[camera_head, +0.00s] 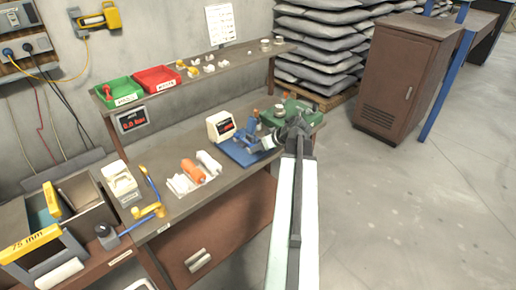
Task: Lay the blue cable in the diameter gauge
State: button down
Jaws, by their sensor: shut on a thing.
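My arm reaches up from the bottom of the view, and my gripper (268,143) is at its far end, over the right side of the bench. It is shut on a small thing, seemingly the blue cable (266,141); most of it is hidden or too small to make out. Just left of my gripper stands a blue device on a flat blue base (238,154), which looks like the diameter gauge (251,124). A white display box (220,126) with red digits stands beside it. I cannot tell whether the held thing touches the gauge.
A green machine (292,109) stands right behind my gripper. An orange spool (191,171) and white spools (208,161) lie to the left on the bench. A shelf (200,73) with green (119,90) and red bins (157,78) runs above. Floor at right is clear.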

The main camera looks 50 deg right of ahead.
jog(key=shift+f, duration=0.1)
jog(key=c, duration=1.2)
grip_release()
jog(key=p+v, duration=0.5)
jog(key=v, duration=0.3)
